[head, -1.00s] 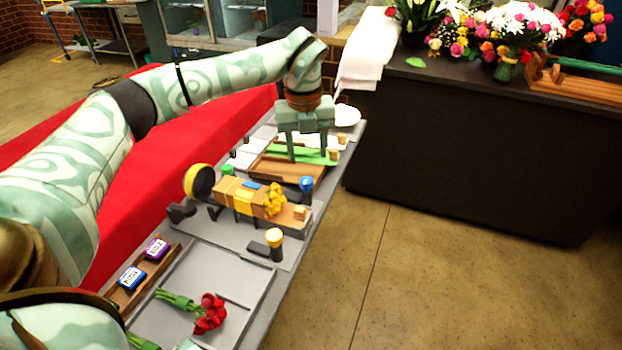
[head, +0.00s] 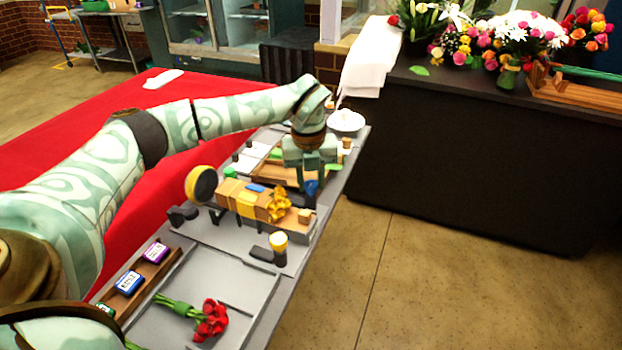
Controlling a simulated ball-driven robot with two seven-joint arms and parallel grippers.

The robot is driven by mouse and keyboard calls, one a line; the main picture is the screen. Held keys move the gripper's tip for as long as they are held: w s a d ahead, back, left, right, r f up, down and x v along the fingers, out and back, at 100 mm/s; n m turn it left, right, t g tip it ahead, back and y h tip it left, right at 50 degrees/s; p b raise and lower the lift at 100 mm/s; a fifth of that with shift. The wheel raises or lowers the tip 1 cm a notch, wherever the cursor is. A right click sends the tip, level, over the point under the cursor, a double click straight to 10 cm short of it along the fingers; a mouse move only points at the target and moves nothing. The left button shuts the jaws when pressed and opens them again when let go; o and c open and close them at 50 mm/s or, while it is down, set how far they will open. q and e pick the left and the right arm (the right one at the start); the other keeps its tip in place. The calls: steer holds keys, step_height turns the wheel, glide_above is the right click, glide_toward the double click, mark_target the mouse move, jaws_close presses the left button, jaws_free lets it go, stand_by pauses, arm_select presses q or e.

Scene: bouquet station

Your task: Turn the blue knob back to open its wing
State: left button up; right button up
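The blue knob (head: 311,187) stands at the far right end of the station's wooden block, partly hidden by my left gripper. My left gripper (head: 311,180) points down right over the knob, with its fingers at or beside it. I cannot tell whether the fingers touch or grip the knob. A wooden block with yellow bands (head: 243,204) carries a yellow bow (head: 279,205) and lies along the station. Which wing belongs to the blue knob is not clear. My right gripper is not in view.
Red flowers (head: 209,320) lie on a grey tray (head: 240,275) in front. A rack with small labelled boxes (head: 129,281) is at the left. A wooden tray (head: 262,172) and white bowl (head: 346,121) are behind. A dark counter (head: 470,160) stands right; the floor between is clear.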

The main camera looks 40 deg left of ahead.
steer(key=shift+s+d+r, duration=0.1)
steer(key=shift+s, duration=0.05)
arm_select(q)
steer(key=shift+r+m+p, duration=0.25)
steer(key=shift+m+p, duration=0.25)
steer(key=shift+p, duration=0.25)
steer(key=m+p, duration=0.3)
steer(key=shift+r+p, duration=0.15)
steer(key=shift+p, duration=0.15)
steer(key=m+p, duration=0.3)
steer(key=m, duration=0.1)
steer(key=shift+m, duration=0.3)
steer(key=m+p, duration=0.2)
steer(key=m, duration=0.2)
steer(key=shift+w+f, duration=0.1)
steer(key=shift+f, duration=0.1)
steer(key=m+p, duration=0.1)
steer(key=m, duration=0.4)
steer(key=shift+f+g, duration=0.1)
steer(key=shift+g, duration=0.2)
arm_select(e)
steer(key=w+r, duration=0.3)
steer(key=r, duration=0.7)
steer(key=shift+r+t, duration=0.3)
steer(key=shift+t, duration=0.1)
arm_select(q)
steer(key=shift+m, duration=0.4)
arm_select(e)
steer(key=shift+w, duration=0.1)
